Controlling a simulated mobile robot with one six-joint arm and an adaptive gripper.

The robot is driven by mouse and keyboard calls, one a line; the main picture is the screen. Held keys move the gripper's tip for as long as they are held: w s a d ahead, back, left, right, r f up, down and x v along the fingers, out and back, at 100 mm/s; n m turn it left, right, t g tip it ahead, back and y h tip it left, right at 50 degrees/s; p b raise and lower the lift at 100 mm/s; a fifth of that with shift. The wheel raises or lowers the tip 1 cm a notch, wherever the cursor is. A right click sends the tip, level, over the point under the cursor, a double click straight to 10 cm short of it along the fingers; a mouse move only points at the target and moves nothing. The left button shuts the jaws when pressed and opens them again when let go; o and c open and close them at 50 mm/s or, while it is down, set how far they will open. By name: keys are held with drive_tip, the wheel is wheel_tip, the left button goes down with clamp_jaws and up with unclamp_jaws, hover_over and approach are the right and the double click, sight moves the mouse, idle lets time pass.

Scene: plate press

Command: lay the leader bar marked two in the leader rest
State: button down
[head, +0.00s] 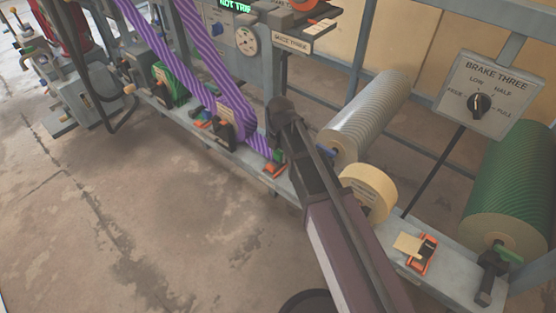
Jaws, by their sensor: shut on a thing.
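My gripper (278,110) is the dark end of my arm, in the middle of the head view at the machine's front rail. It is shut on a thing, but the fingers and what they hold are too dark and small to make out. A purple striped web (205,70) comes down from above and ends just left of my gripper, near the rail. I cannot make out a leader bar marked two, and no mark reading two is legible. An orange holder (426,258) with a cream piece stands on the rail at the lower right; I cannot tell whether it is the leader rest.
A grey ribbed roll (372,115), a cream roll (368,190) and a green roll (515,190) stand right of my arm. A gauge (246,40) is at the top. The floor (150,220) at the left is clear.

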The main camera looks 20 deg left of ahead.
sight(279, 151)
drive_tip(key=shift+f+b, duration=0.35)
drive_tip(key=shift+f, duration=0.35)
drive_tip(key=shift+f, duration=0.1)
drive_tip(key=shift+c, duration=1.6)
unclamp_jaws()
wheel_tip(279, 151, up, 12)
drive_tip(key=p, duration=1.2)
drive_tip(key=shift+s, duration=0.2)
